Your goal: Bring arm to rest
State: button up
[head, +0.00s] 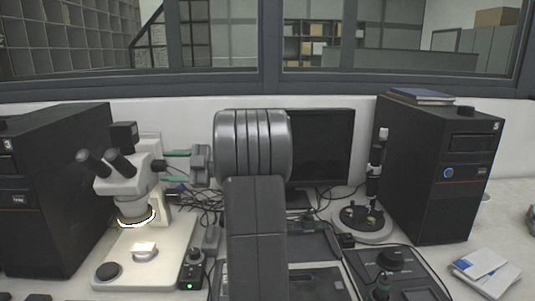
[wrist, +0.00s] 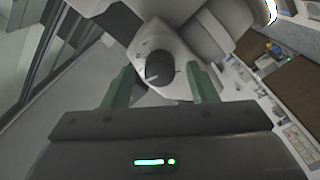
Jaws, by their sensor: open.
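My gripper (head: 166,165) is at the left of my arm in the head view, pointing left at the white stereo microscope (head: 128,180). Its two green fingers are open, one above the other, with nothing held. The microscope's black side knob (head: 159,166) lies between the fingertips in the picture. In the wrist view, my gripper (wrist: 160,70) also shows spread fingers, with the black knob (wrist: 159,67) in line with the gap. I cannot tell whether the tips reach around the knob or stop just short. My grey arm fills the middle of the head view.
Black computer towers stand at left (head: 58,190) and right (head: 440,165). A monitor (head: 325,145) is behind my arm. A round black-topped fixture (head: 362,222), a dark control box (head: 395,270) and white papers (head: 482,268) lie to the right. A window frame (head: 400,84) runs behind.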

jog(key=shift+s+a+r, duration=0.1)
jog(key=shift+a, duration=0.9)
jog(key=shift+d+r+m+p, duration=0.2)
jog(key=shift+m+p, duration=0.5)
jog(key=shift+p, duration=0.55)
jog(key=m+p, duration=0.6)
jog(key=p, duration=0.2)
jog(key=shift+d+f+m+p, duration=0.2)
jog(key=shift+m+p, duration=0.2)
jog(key=d+b, duration=0.3)
jog(key=d, duration=1)
jog(key=shift+w+d, duration=0.15)
jog(key=shift+w, duration=0.1)
